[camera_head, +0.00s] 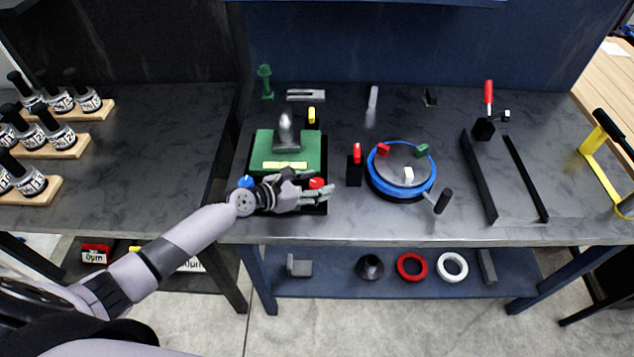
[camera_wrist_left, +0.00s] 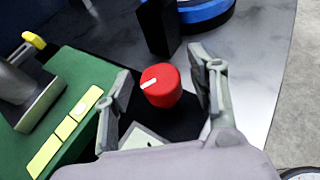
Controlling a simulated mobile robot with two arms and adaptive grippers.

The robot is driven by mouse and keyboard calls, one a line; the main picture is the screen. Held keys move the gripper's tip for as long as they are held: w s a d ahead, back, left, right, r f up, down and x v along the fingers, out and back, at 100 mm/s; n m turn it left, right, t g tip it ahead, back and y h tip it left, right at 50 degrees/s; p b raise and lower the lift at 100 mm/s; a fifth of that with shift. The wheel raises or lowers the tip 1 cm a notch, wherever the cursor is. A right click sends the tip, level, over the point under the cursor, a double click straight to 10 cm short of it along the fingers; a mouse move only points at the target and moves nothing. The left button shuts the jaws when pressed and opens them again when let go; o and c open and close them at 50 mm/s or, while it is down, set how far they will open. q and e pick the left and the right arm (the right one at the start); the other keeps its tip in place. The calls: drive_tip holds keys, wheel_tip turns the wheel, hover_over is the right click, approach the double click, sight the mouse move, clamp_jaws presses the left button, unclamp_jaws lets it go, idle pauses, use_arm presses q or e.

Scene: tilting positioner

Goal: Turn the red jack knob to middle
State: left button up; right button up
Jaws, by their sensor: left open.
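The red jack knob (camera_wrist_left: 160,86) is a round red cap with a white pointer line on its top, seen in the left wrist view. The line points towards the lower left of that view. The knob also shows in the head view (camera_head: 317,183), at the front right corner of the green tilting plate (camera_head: 265,150). My left gripper (camera_head: 314,186) is open, with one finger on either side of the knob. In the wrist view gaps show between the fingers and the knob. My right gripper is in neither view.
A blue knob (camera_head: 246,181) is at the plate's front left corner, beside my left wrist. A black block with a red top (camera_head: 355,170) stands close on the right, before the blue round turntable (camera_head: 374,184). A yellow lever (camera_head: 311,115) is behind the plate.

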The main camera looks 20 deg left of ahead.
use_arm(q)
drive_tip(key=shift+w+d+f, duration=0.15)
drive_tip(key=shift+w+d, duration=0.1)
drive_tip(key=shift+w, duration=0.1)
drive_tip(key=c, duration=1.1)
drive_tip(key=shift+f+m+b, duration=0.15)
drive_tip(key=shift+m+b, duration=0.15)
drive_tip(key=shift+b, duration=0.45)
drive_tip(key=shift+c, duration=0.2)
drive_tip(key=m+g+h+b, duration=0.4)
drive_tip(key=m+g+b, duration=0.1)
drive_tip(key=b, duration=0.4)
drive_tip(key=m+g+h+b, duration=0.1)
drive_tip(key=m+g+b, duration=0.2)
drive_tip(key=shift+g, duration=0.4)
drive_tip(key=shift+m+g+b, duration=1.45)
drive_tip(key=shift+m+g, duration=0.25)
drive_tip(key=shift+g, duration=0.1)
drive_tip(key=shift+r, duration=0.2)
